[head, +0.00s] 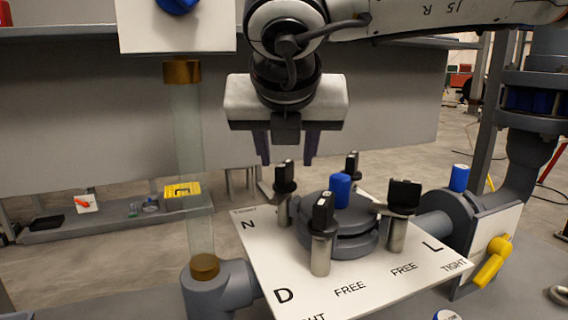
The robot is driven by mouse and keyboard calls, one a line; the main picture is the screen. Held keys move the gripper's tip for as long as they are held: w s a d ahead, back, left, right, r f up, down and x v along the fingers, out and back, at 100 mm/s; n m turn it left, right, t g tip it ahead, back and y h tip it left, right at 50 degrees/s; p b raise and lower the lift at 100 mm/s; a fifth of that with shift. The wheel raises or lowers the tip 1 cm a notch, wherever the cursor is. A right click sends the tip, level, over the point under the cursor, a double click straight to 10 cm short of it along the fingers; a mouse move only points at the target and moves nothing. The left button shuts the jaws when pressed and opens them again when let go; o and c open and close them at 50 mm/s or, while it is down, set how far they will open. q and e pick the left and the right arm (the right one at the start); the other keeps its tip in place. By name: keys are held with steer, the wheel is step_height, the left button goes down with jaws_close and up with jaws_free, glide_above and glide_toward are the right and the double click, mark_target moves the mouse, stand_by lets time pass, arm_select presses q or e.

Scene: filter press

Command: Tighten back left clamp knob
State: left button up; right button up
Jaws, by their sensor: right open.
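A white plate (262,245) carries a round grey filter housing (338,237) with a blue cap (340,188) on top. Several black clamp knobs on metal posts stand around the housing. The back left clamp knob (284,178) stands upright behind the front left knob (322,212). The back right knob (352,164) is partly hidden behind the housing and cap. The front right knob (404,194) is turned broadside. My right gripper (287,160) points down with its fingers apart, empty, just above and around the back left knob in the picture. Whether it touches the knob is unclear. My left gripper is out of view.
A clear vertical tube (188,130) with a yellow label stands left of the plate. A grey pipe and a yellow valve handle (493,262) are at the right. The plate is lettered N, D, L, FREE and TIGHT. A low shelf (100,225) is behind.

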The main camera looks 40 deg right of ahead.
mark_target(286, 163)
steer(key=shift+x, duration=2.3)
steer(key=shift+r, duration=0.1)
